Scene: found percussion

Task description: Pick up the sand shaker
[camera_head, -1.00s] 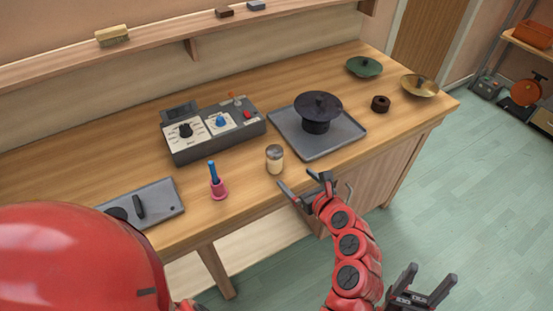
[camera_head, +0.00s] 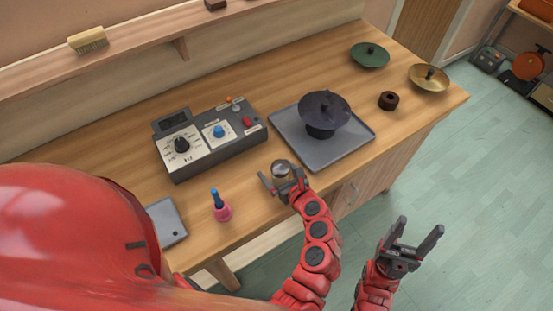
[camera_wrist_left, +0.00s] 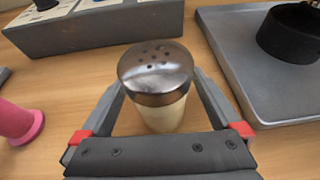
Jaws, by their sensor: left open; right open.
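The sand shaker (camera_head: 280,167) has a perforated metal lid and a cream body. It stands upright near the front edge of the workbench (camera_head: 120,140). In the left wrist view the shaker (camera_wrist_left: 155,76) stands between the spread fingers of my left gripper (camera_wrist_left: 158,95), with a gap beside its body. The left gripper (camera_head: 283,181) in the head view hides most of the shaker's body. My right gripper (camera_head: 413,246) is open and empty, over the floor in front of the bench.
A grey tray (camera_head: 362,140) holding a dark lidded object (camera_head: 325,106) lies right of the shaker. A grey control box (camera_head: 212,143) is behind and left. A pink-based blue-handled item (camera_head: 221,208) stands to the left. Bare wood surrounds the shaker.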

